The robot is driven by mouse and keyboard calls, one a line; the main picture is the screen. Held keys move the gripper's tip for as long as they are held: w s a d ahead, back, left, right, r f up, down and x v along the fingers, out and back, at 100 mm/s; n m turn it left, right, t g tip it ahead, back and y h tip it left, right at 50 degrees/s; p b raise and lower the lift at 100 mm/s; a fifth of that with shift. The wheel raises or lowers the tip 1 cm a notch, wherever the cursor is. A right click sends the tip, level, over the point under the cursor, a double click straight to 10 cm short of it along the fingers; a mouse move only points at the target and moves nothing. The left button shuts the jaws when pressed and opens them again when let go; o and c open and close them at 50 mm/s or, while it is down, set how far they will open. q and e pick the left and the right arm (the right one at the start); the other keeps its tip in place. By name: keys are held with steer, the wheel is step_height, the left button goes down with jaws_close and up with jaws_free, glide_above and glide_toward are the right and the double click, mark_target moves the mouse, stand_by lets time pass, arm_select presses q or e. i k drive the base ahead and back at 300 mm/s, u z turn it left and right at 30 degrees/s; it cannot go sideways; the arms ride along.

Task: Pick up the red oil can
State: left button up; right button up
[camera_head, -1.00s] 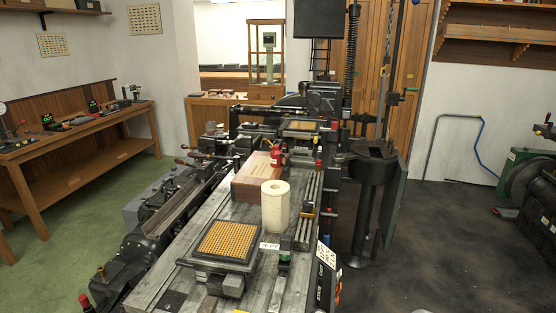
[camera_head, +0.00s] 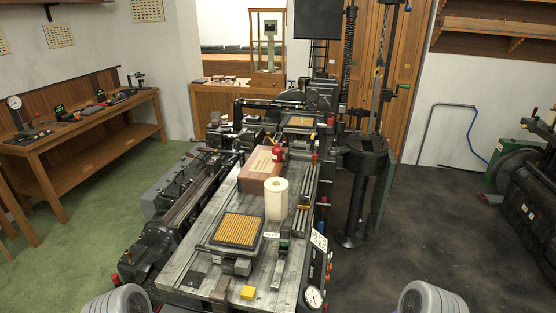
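A small red can (camera_head: 277,153) with a dark top stands upright at the far end of the caster's workbench, by the wooden box (camera_head: 260,168). It looks like the oil can; its base is partly hidden. A white paper roll (camera_head: 276,199) stands in front of it, nearer to me. Neither of my grippers is in view. Only rounded grey parts of my own arms show at the bottom left and bottom right edges.
Dark floor (camera_head: 430,225) at right is clear. A wooden side table (camera_head: 90,125) stands left.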

mark_target(277, 152)
steer(key=u, duration=0.05)
steer(key=k, duration=0.15)
steer(key=z, duration=1.2)
steer(key=i, duration=4.55)
steer(key=u, duration=4.1)
